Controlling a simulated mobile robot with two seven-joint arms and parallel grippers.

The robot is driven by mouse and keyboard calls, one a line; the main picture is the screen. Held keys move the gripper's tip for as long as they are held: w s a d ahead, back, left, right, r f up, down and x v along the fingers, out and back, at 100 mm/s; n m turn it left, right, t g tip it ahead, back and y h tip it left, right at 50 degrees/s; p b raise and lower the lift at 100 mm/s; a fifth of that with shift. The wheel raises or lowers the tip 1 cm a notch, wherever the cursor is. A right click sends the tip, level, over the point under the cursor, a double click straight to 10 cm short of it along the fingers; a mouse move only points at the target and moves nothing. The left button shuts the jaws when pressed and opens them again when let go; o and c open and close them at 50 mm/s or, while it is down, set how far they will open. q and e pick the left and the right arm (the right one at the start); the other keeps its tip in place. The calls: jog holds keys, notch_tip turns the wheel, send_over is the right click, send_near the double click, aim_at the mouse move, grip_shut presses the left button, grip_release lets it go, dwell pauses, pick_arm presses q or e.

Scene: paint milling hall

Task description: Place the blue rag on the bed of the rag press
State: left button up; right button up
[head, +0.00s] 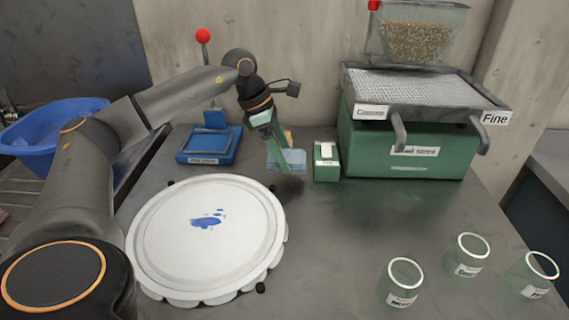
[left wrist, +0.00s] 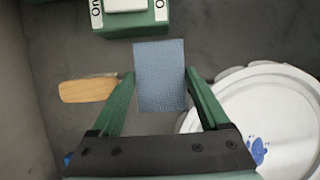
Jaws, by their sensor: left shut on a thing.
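The blue rag (left wrist: 160,75) is a flat, light blue rectangle between the fingers of my left gripper (left wrist: 160,80) in the left wrist view. In the head view the rag (head: 299,160) shows beside the green fingers of the left gripper (head: 285,160), which point down over the table behind the white disc. The left gripper is shut on the rag. The rag press (head: 208,146) is the blue device to the left of the gripper, with a flat base and a lever topped by a red ball. My right gripper is not in view.
A green switch box (head: 326,162) stands close right of the gripper. A wooden-handled item (left wrist: 88,90) lies beside the fingers. A large round white disc (head: 170,245) with blue paint is in front. A green sieve machine (head: 405,148), several glass jars (head: 403,283) and a blue tub (head: 45,135) surround the area.

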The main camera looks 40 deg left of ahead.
pick_arm(q)
jog(key=shift+w+f, duration=0.2)
jog(key=shift+f, duration=1.6)
jog(key=shift+f, duration=0.1)
jog(key=o, duration=0.7)
jog(key=shift+f, duration=0.1)
jog(key=o, duration=0.4)
jog(key=shift+c, duration=0.2)
